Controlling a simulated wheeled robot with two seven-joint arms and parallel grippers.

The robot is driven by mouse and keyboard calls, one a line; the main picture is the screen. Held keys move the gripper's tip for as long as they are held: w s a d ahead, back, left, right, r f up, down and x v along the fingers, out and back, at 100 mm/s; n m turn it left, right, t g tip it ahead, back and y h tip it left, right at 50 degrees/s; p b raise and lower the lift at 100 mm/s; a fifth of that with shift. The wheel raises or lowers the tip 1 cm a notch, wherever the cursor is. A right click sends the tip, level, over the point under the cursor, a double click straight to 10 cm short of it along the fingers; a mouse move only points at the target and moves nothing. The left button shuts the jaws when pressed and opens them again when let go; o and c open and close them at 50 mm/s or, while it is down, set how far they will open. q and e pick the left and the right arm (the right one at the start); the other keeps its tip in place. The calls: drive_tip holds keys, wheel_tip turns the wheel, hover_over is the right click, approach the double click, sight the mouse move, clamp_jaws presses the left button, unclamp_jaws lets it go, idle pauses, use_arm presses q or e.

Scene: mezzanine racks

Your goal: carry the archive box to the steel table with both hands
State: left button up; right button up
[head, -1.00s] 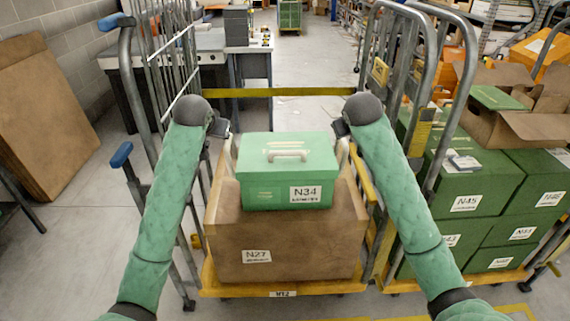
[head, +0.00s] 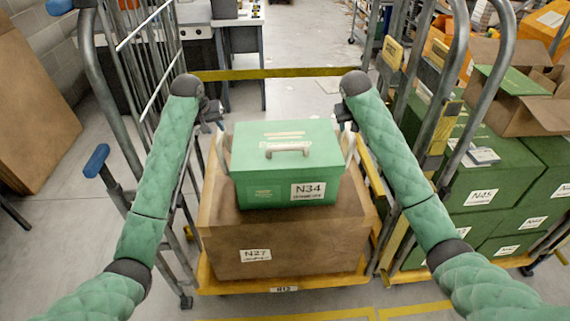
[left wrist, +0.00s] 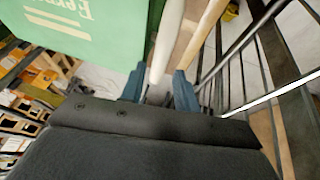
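The archive box is a green lidded box labelled N34 (head: 262,192), with a pale handle on its lid and pale loops at its sides. It sits upright on a large brown carton (head: 310,235) in a cage trolley. My left gripper (head: 214,118) is just above the box's left side; my right gripper (head: 346,118) is above its right side. In the left wrist view, the left fingers (left wrist: 160,88) are apart, with the pale side handle (left wrist: 166,45) in front of or between them. The right fingers are too small to tell. A grey table (head: 225,22) stands at the back left; I cannot tell if it is the steel table.
Trolley frames (head: 120,110) rise close to both arms, and a yellow bar (head: 270,73) crosses behind the box. Green boxes (head: 480,175) and an open carton (head: 520,110) stand on the right. The aisle floor beyond (head: 305,40) is clear.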

sight(350, 135)
use_arm(q)
drive_tip(key=shift+s+r, duration=0.15)
drive_tip(key=shift+s, duration=0.05)
use_arm(e)
drive_tip(key=shift+s+r, duration=0.1)
drive_tip(key=shift+s, duration=0.1)
use_arm(q)
drive_tip(key=shift+w+f, duration=0.35)
use_arm(e)
drive_tip(key=shift+w+f, duration=0.3)
drive_tip(key=shift+w, duration=0.05)
use_arm(q)
drive_tip(key=shift+s, duration=0.1)
use_arm(e)
drive_tip(key=shift+s, duration=0.1)
use_arm(q)
drive_tip(key=shift+f, duration=0.3)
use_arm(e)
drive_tip(key=shift+d+f, duration=0.1)
drive_tip(key=shift+f, duration=0.25)
use_arm(q)
drive_tip(key=shift+x, duration=3.55)
use_arm(e)
drive_tip(key=shift+x, duration=3.5)
use_arm(q)
drive_tip(key=shift+r, duration=0.15)
use_arm(e)
drive_tip(key=shift+r, duration=0.1)
